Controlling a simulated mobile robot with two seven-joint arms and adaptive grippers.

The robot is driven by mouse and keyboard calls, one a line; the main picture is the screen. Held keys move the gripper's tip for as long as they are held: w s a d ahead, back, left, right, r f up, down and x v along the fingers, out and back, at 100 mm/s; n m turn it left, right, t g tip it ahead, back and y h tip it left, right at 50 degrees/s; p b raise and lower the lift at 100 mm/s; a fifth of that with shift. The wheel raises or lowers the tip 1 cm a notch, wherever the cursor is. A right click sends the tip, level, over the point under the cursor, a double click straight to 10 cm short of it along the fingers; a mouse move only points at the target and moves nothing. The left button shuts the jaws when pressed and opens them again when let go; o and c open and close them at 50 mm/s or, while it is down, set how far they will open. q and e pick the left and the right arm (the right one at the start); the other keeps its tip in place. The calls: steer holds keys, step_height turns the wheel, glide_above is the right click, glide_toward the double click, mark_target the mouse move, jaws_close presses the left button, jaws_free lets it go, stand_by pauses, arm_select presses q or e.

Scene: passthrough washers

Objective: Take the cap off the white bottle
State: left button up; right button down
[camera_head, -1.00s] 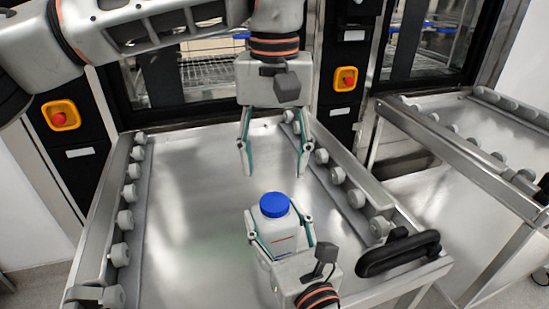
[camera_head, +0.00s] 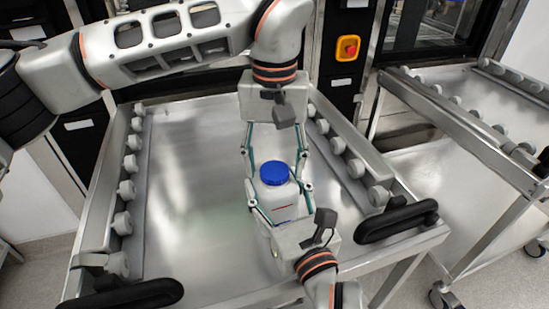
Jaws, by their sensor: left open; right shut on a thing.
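The white bottle (camera_head: 281,198) stands upright over the front part of the steel tray table, with its blue cap (camera_head: 274,173) on top. My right gripper (camera_head: 280,212) comes from the front and is shut around the bottle's body, a finger on each side. My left gripper (camera_head: 279,177) comes from behind and above. It is open, with its fingers on either side of the cap and a gap between them and the cap. The bottle's lower part is hidden by my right gripper.
The steel table (camera_head: 190,170) has side rails with grey rollers (camera_head: 122,222) and black handles (camera_head: 398,221) at its front. A second roller cart (camera_head: 470,140) stands at the right. Washers with a red button (camera_head: 348,47) are behind. The table's left half is clear.

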arm_select(q)
steer(key=c, duration=1.1)
steer(key=n, duration=0.7)
steer(key=shift+c, duration=0.2)
steer(key=n, duration=0.6)
steer(key=shift+n, duration=0.3)
steer(key=n, duration=1.2)
steer(key=shift+r, duration=0.1)
steer(key=n, duration=0.3)
steer(key=shift+n, duration=0.3)
steer(key=n, duration=2.4)
steer(key=shift+n, duration=0.4)
steer(key=shift+r, duration=0.25)
